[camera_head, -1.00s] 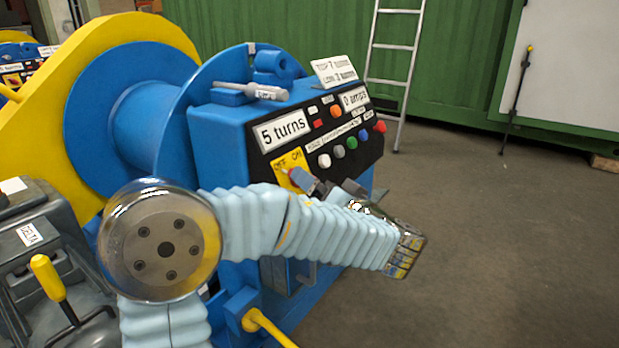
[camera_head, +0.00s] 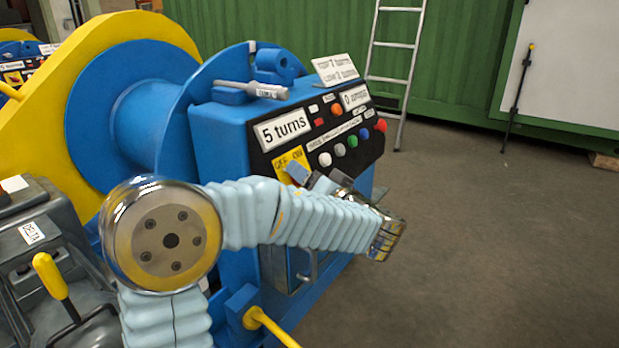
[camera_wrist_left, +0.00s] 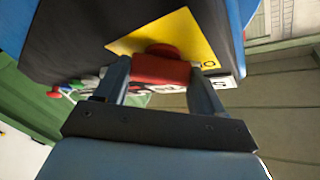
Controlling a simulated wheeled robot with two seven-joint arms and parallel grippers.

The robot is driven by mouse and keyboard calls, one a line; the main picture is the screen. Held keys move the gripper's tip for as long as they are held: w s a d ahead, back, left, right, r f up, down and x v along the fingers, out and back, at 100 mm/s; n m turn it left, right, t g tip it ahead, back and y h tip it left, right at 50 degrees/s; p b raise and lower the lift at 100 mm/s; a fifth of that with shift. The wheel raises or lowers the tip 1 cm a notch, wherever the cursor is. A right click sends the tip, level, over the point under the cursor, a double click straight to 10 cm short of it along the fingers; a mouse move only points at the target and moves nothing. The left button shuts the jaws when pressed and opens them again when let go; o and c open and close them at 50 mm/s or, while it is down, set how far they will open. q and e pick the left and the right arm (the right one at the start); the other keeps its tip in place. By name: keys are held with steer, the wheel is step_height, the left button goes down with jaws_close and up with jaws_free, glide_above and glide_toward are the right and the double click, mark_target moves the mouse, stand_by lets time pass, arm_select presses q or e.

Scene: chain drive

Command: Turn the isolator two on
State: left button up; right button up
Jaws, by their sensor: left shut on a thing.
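The isolator is a red knob (camera_wrist_left: 162,70) on a yellow plate (camera_wrist_left: 185,32) on the black front panel. In the head view, the yellow plate (camera_head: 283,163) reads OFF and ON, and my gripper hides the knob. My left gripper (camera_head: 299,174) is at the plate. In the left wrist view, my left gripper (camera_wrist_left: 164,74) has one finger on each side of the red knob and is shut on it. No number for this isolator is readable. My right gripper is in neither view.
The blue control box (camera_head: 225,130) carries a "5 turns" display (camera_head: 283,130) and several coloured buttons beside the plate. A blue and yellow drum (camera_head: 125,95) stands left. A lever with a yellow handle (camera_head: 50,275) is at lower left. Open floor (camera_head: 480,240) lies right.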

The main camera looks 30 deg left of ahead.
arm_select(q)
steer(key=shift+m, duration=0.4)
steer(key=m+g+h+p, duration=0.1)
steer(key=m+h+p, duration=0.2)
steer(key=m+p, duration=0.1)
steer(key=r+m+h+p, duration=0.1)
steer(key=m+h+p, duration=0.2)
steer(key=m+p, duration=0.2)
steer(key=m+g+h+p, duration=0.1)
steer(key=m+h+p, duration=0.2)
steer(key=m+p, duration=0.2)
steer(key=shift+a+r+m+g, duration=0.15)
steer(key=shift+m+g, duration=0.15)
steer(key=shift+m, duration=0.5)
steer(key=shift+f+m+g+p, duration=0.2)
steer(key=shift+m+g+p, duration=0.15)
steer(key=shift+p, duration=0.55)
steer(key=o, duration=1)
steer(key=shift+o, duration=0.2)
